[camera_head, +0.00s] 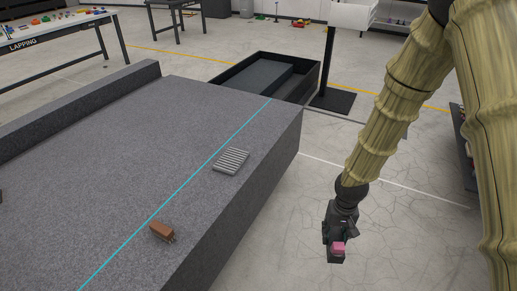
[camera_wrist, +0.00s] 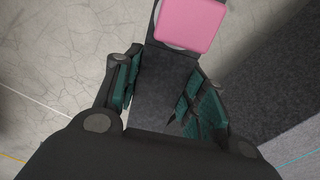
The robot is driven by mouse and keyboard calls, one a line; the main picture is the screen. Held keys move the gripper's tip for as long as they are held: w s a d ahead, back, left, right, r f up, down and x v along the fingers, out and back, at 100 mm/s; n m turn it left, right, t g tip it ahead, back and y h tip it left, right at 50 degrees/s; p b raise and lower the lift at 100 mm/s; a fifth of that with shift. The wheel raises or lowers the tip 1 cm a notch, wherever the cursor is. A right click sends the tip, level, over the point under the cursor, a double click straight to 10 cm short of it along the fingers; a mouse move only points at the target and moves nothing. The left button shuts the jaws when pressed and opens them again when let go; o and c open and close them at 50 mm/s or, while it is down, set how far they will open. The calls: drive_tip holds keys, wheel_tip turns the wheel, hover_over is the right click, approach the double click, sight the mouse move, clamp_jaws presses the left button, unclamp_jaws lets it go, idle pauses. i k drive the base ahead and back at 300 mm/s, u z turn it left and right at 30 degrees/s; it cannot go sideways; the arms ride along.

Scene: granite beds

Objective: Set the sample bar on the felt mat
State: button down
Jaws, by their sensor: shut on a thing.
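My gripper (camera_head: 338,240) hangs at the lower right, over the floor and beside the right side of the granite bed. In the wrist view, its green-padded fingers (camera_wrist: 165,98) are on both sides of a dark grey bar-shaped piece (camera_wrist: 162,85), which I take to be the sample bar. A pink square (camera_wrist: 190,22) shows at the piece's far end. The same pink shows at the gripper in the head view (camera_head: 338,247). Whether the pink part is fixed to the bar, I cannot tell. I cannot make out a felt mat in either view.
The granite bed (camera_head: 130,140) has a cyan line (camera_head: 190,188) along it. A ribbed grey plate (camera_head: 231,160) and a brown block (camera_head: 162,230) lie on it near the right edge. A dark open bin (camera_head: 300,88) stands behind. The floor around my gripper is clear.

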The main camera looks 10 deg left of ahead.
sight(231, 158)
drive_tip(key=u, duration=0.35)
drive_tip(key=i, duration=1.1)
drive_tip(key=u, duration=0.7)
